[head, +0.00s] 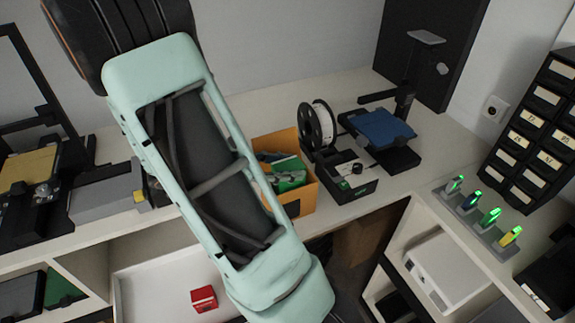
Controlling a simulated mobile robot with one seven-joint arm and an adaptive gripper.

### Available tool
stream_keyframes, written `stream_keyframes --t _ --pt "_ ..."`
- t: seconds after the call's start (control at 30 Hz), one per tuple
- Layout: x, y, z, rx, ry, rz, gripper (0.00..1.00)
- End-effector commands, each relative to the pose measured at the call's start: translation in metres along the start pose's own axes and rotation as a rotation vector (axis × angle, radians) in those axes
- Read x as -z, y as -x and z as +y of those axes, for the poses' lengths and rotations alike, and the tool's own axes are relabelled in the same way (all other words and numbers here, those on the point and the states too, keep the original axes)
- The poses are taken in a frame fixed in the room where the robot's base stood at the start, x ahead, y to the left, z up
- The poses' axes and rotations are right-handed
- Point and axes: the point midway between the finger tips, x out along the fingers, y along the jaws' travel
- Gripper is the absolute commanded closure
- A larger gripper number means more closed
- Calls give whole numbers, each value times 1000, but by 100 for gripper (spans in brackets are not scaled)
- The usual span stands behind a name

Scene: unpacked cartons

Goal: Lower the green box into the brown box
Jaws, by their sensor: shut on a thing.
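The brown box (301,201) is an open orange-brown carton on the back worktop, just right of my arm's pale green link. The link covers its left part. Inside it, a green item (291,182) shows low, with grey and reddish pieces around it. I cannot tell whether this is the green box or other contents. My gripper is not visible; my own arm crosses the middle of the view and hides what lies behind it.
A filament spool (318,127) and a black tray (345,176) stand close right of the carton, with a printer (385,132) beyond. A red box (204,298) lies in a white drawer (150,292) below. Small lit devices (490,217) line the right shelf.

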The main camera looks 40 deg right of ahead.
Motion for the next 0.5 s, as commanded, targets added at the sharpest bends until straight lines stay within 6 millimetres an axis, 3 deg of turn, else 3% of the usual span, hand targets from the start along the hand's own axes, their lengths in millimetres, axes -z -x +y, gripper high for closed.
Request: stream_keyframes --t 0.13,0.17,0.3,0.5 --pt "5 -2 0 0 0 0 90" --pt "4 -2 0 0 0 0 61" --pt "4 -2 0 0 0 0 46" --pt "4 -1 0 0 0 0 44"
